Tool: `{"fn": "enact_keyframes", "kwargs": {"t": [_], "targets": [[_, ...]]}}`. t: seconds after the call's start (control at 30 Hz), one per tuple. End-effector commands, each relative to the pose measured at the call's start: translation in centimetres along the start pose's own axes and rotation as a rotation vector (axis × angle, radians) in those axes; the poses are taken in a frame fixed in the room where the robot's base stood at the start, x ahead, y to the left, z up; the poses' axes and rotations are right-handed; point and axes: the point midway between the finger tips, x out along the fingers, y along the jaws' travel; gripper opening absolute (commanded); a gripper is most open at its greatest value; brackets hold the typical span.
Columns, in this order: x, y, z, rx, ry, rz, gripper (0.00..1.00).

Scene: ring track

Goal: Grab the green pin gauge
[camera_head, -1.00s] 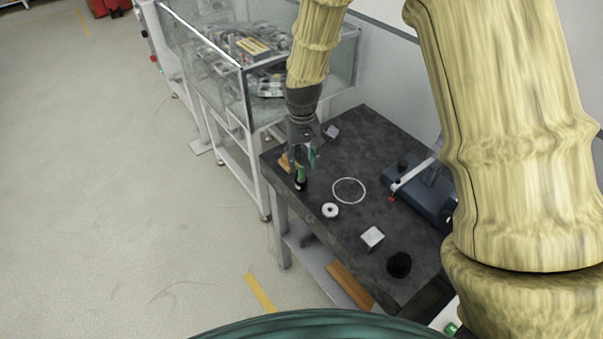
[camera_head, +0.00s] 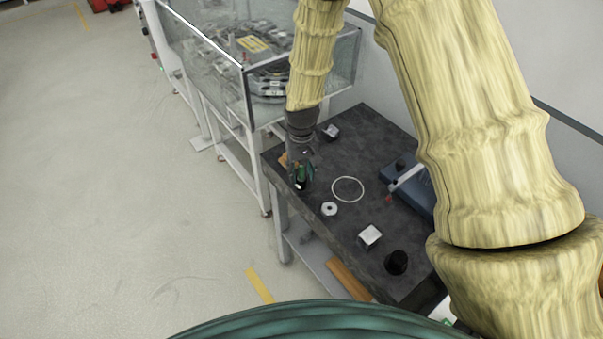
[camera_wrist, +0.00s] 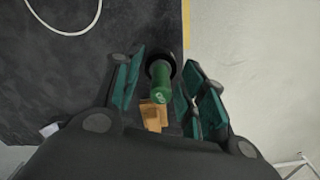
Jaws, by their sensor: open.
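The green pin gauge (camera_wrist: 161,84) stands near the table's edge in the wrist view, a green cylinder with a dark collar or base at its far end. My gripper (camera_wrist: 165,90) is open, with its teal finger pads on either side of the gauge and gaps between pads and gauge. In the head view, my gripper (camera_head: 301,175) is low over the table's left end. The green pin gauge (camera_head: 301,172) is largely hidden there by the fingers.
The dark table (camera_head: 350,133) also bears a white ring (camera_head: 348,178), a round white part (camera_head: 329,209), a metal block (camera_head: 369,236), a black round part (camera_head: 396,262) and a blue device (camera_head: 408,180). An orange-brown block (camera_wrist: 153,114) lies close to the gauge. A glass-walled case (camera_head: 210,60) stands behind.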

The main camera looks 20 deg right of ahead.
Motion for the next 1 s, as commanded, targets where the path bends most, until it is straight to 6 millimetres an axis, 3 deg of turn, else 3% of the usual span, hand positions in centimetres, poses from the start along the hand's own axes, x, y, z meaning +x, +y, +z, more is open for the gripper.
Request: {"fn": "enact_keyframes", "kwargs": {"t": [0.07,0.3,0.73,1.0], "targets": [[0.0,0.0,0.0,0.000,0.000,0.000,0.41],[0.0,0.0,0.0,0.000,0.000,0.000,0.00],[-0.4,0.0,0.0,0.000,0.001,0.000,0.00],[-3.3,0.0,0.0,0.000,0.001,0.000,0.00]]}}
